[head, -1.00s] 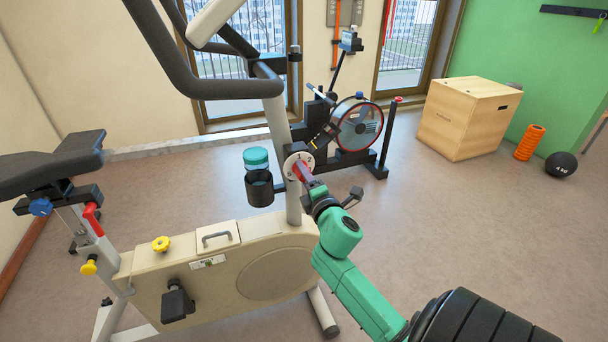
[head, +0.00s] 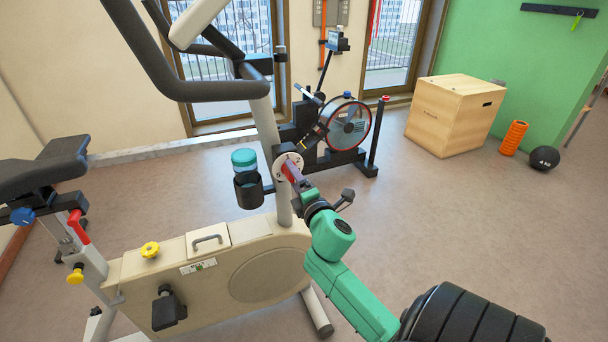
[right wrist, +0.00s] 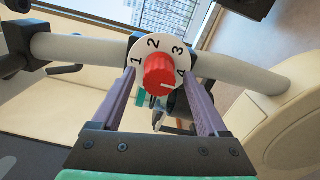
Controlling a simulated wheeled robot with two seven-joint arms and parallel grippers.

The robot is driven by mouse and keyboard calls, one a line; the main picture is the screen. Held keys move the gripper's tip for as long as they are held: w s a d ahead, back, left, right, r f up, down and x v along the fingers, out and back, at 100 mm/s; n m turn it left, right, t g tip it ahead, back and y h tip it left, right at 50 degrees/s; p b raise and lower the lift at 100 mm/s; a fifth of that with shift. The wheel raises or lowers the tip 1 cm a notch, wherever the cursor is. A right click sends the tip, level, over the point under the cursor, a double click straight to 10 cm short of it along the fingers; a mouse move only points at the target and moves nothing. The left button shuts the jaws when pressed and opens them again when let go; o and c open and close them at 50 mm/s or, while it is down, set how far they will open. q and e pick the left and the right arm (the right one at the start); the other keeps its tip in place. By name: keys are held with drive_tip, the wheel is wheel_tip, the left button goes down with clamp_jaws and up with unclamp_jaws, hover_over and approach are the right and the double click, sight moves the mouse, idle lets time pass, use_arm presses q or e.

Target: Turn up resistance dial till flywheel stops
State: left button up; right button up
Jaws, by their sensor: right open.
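The red resistance dial (right wrist: 159,72) sits on a white plate (right wrist: 137,49) numbered 1 to 4, on the exercise bike's post. Its white mark points to the lower right, near the 4. My right gripper (right wrist: 158,76) is open, with one purple finger on each side of the dial; whether they touch it I cannot tell. In the head view my right gripper (head: 293,174) reaches the plate (head: 283,160) and mostly hides the dial. A red-rimmed flywheel (head: 350,127) stands on the machine behind the bike. My left gripper is not in view.
The bike's handlebar (head: 190,88) and cup holder (head: 250,191) are close to the dial. Its cream body (head: 220,273) lies below. A wooden box (head: 450,115), an orange roller (head: 513,138) and a black ball (head: 544,158) stand at the right. The middle floor is clear.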

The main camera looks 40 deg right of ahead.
drive_tip(key=b+v, duration=0.2)
drive_tip(key=v, duration=1.1)
drive_tip(key=shift+s+a, duration=0.15)
drive_tip(key=shift+s, duration=0.15)
